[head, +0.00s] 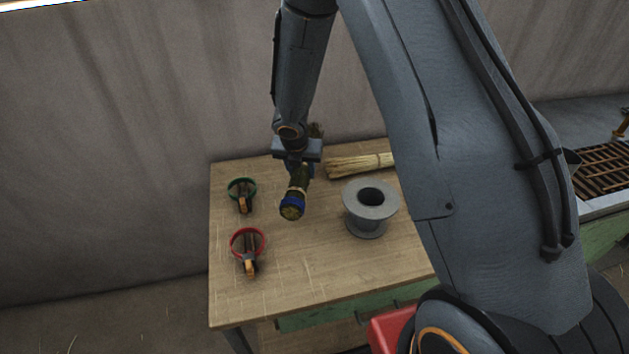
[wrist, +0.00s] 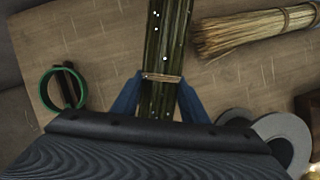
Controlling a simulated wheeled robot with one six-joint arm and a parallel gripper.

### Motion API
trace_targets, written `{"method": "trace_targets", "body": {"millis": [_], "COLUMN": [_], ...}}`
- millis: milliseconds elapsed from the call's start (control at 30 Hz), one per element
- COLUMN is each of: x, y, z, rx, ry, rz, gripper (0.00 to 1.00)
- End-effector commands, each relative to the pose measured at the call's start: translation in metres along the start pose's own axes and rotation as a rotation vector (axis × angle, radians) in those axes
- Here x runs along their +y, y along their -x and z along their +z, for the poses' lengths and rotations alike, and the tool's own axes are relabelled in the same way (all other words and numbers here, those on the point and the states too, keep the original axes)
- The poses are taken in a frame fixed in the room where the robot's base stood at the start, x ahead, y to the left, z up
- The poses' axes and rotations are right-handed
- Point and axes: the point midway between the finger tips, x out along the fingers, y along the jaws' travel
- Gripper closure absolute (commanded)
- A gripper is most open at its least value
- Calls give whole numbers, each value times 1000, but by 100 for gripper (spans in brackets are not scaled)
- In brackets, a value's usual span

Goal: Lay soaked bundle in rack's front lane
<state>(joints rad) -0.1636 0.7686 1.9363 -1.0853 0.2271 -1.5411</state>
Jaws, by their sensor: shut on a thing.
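The soaked bundle (wrist: 168,45) is dark green-brown with pale droplets and a tan tie around it. My gripper (wrist: 160,97) is shut on it near the tie, with a blue finger on each side. Part of the bundle is hidden behind my gripper. A slatted brown rack (head: 604,170) shows at the far right edge of the head view, partly cut off and partly behind my arm. Its lanes cannot be told apart.
The wooden table (head: 300,270) carries a grey spool (head: 371,208) and a dry straw bundle (head: 352,166). My arm covers the space between table and rack.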

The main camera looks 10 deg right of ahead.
Motion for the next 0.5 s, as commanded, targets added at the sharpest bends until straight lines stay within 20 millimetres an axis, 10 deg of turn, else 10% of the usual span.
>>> {"method": "trace_targets", "body": {"millis": [500], "x": [2], "y": [-52], "z": [-21], "rx": [0], "ry": [2], "rz": [1], "gripper": [83]}}
